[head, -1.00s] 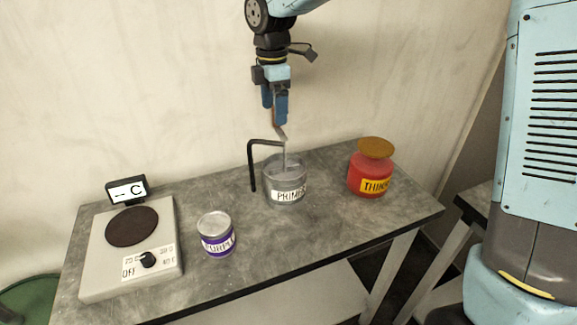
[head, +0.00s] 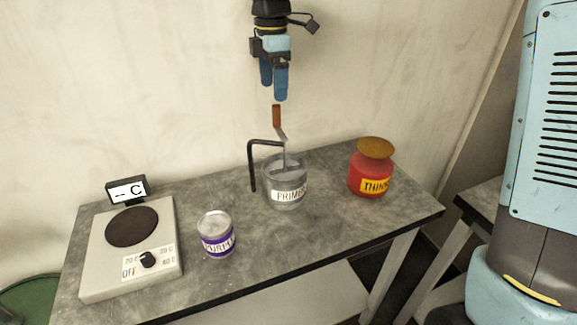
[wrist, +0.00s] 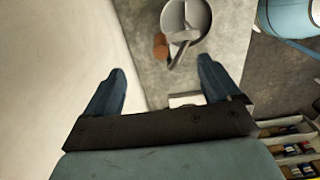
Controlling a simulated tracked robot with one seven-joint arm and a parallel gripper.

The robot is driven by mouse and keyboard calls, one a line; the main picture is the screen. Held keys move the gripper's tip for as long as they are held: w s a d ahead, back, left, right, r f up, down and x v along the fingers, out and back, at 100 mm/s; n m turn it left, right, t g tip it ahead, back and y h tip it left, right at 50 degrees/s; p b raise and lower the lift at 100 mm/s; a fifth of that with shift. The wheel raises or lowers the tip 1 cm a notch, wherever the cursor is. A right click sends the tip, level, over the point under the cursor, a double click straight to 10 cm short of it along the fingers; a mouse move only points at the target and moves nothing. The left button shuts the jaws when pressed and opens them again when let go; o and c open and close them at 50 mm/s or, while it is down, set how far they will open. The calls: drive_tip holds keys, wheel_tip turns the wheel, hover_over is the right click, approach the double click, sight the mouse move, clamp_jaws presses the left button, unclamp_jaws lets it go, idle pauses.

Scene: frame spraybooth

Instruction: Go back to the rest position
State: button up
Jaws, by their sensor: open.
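My gripper (head: 273,92) is open and empty above the bench. Its two blue fingers point down in the head view and show spread apart in the wrist view (wrist: 160,88). Below it, and apart from it, the brown handle (head: 277,116) of a stirring tool stands up from the grey primer can (head: 285,201). The tool's metal shaft goes down into the can's open top. In the wrist view the can (wrist: 196,12) and the handle (wrist: 160,46) lie beyond the fingertips.
A black bent rod (head: 251,165) stands beside the primer can. A purple can (head: 217,246), a hot plate (head: 100,262) with a display, and a red thinner container (head: 362,172) are on the grey bench (head: 330,220). A pale wall (head: 150,90) rises close behind.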

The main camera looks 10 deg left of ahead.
drive_tip(key=shift+d, duration=0.1)
drive_tip(key=s+d+r+m+t, duration=0.1)
drive_tip(key=s+d+r+m, duration=0.2)
drive_tip(key=d, duration=0.5)
drive_tip(key=s+d+m+t, duration=0.1)
drive_tip(key=s+d+m, duration=0.1)
drive_tip(key=d+m, duration=0.45)
drive_tip(key=s+d+r+m+t, duration=0.1)
drive_tip(key=s+d+r+m, duration=0.15)
drive_tip(key=d, duration=0.65)
drive_tip(key=s+d+f+m+t, duration=0.1)
drive_tip(key=s+d+f+m, duration=0.1)
drive_tip(key=s+d+m, duration=0.4)
drive_tip(key=s+d+f+m+t, duration=0.1)
drive_tip(key=s+d+f+m, duration=0.1)
drive_tip(key=s+d+m, duration=0.4)
drive_tip(key=shift+s+d+f+t, duration=0.35)
drive_tip(key=shift+s+d, duration=0.3)
drive_tip(key=shift+d, duration=0.4)
